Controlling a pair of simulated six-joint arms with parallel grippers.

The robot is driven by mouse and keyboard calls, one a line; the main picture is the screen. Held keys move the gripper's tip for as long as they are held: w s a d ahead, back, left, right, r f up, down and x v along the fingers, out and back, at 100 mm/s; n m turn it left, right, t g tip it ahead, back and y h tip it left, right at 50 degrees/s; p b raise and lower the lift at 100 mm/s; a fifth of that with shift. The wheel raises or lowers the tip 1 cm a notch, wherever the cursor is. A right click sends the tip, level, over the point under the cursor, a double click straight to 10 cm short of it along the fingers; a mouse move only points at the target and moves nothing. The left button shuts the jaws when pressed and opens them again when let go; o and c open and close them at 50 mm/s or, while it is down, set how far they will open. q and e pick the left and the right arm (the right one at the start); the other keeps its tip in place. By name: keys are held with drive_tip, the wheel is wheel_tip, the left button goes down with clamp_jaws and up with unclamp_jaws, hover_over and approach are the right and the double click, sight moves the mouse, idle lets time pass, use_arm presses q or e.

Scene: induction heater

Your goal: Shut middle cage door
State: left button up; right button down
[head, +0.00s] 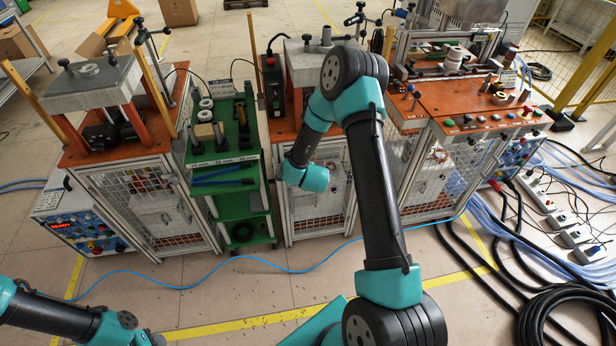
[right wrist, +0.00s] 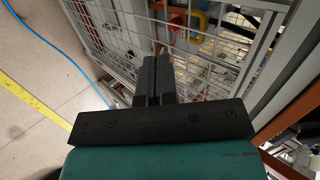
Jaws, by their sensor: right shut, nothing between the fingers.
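The middle cage (head: 318,222) stands under an orange top, between the green rack and the right-hand bench. Its wire-mesh front is partly covered by my right arm in the head view, and I cannot tell how far its door stands open. In the right wrist view, white mesh panels (right wrist: 222,52) in a metal frame fill the upper part. My right gripper (right wrist: 157,62) is shut and empty, with its fingers in front of the mesh; I cannot tell whether they touch it. In the head view the right fingers are hidden behind my wrist.
The green rack (head: 240,205) with tools stands left of the middle cage. Another mesh cage (head: 165,215) stands further left, and a bench with buttons (head: 480,120) stands right. A blue cable (head: 275,266) crosses the open floor in front. Black hoses (head: 570,315) coil at lower right.

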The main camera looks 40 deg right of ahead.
drive_tip(key=v, duration=0.7)
drive_tip(key=shift+a+r, duration=0.15)
drive_tip(key=shift+a, duration=0.25)
drive_tip(key=s+a+f+n+g+y, duration=0.3)
drive_tip(key=s+a+f+n+g, duration=0.1)
drive_tip(key=s+a+n, duration=0.5)
drive_tip(key=s+a+f+n+g+y, duration=0.4)
drive_tip(key=s+a+n, duration=0.4)
drive_tip(key=n, duration=0.3)
drive_tip(key=shift+s+a+f, duration=0.35)
drive_tip(key=shift+a+f, duration=0.1)
drive_tip(key=shift+a, duration=0.45)
